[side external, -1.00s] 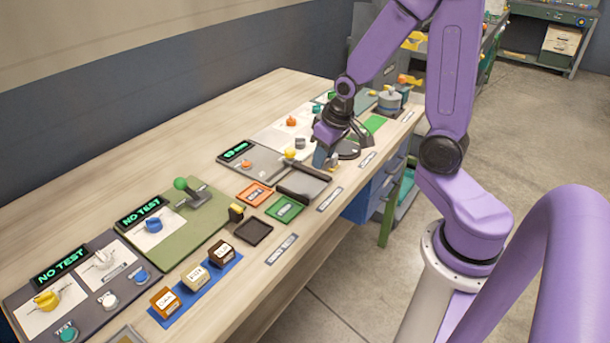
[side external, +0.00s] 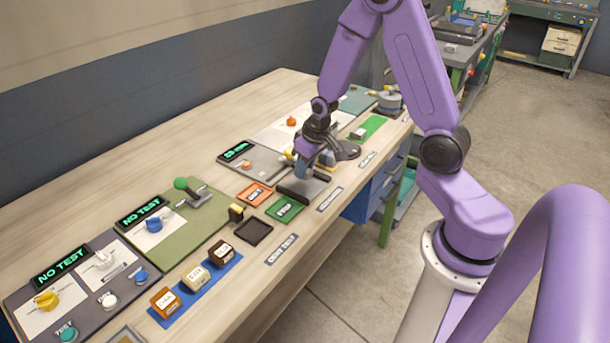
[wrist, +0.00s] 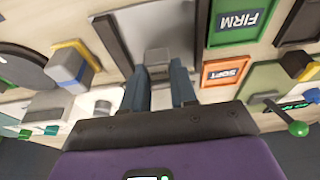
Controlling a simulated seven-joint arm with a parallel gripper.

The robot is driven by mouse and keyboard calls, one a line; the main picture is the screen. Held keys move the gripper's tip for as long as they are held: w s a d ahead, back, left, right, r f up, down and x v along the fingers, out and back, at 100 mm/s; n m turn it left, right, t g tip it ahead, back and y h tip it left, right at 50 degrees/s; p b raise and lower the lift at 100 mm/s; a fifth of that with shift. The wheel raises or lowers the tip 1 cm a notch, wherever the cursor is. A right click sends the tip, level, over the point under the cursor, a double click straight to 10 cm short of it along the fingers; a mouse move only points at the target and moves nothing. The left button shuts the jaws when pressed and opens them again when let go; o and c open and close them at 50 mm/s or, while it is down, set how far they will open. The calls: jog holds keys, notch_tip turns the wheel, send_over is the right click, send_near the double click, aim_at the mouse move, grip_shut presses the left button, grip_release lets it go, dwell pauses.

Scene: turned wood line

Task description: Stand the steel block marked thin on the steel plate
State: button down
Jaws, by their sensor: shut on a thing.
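My gripper (side external: 305,170) reaches down over the grey steel plate (side external: 314,184) at the middle of the bench. In the wrist view the two blue-grey fingers (wrist: 159,92) are shut on a small grey block (wrist: 158,56) with a dark label. I take it for the steel block, but its marking is too small to read. The light grey plate (wrist: 158,22) lies under and beyond the block, between dark bars. I cannot tell whether the block touches the plate. In the side view the fingers and arm mostly hide the block.
A green FIRM tray (wrist: 238,18) and an orange SOFT tray (wrist: 223,71) lie beside the plate. A grey block with a yellow edge (wrist: 70,70) stands on the other side. Several labelled blocks sit on a blue strip (side external: 200,296). The bench's wall side is clear.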

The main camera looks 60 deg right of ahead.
jog(key=shift+f, duration=1.5)
jog(key=shift+f, duration=0.1)
jog(key=c, duration=0.9)
grip_release()
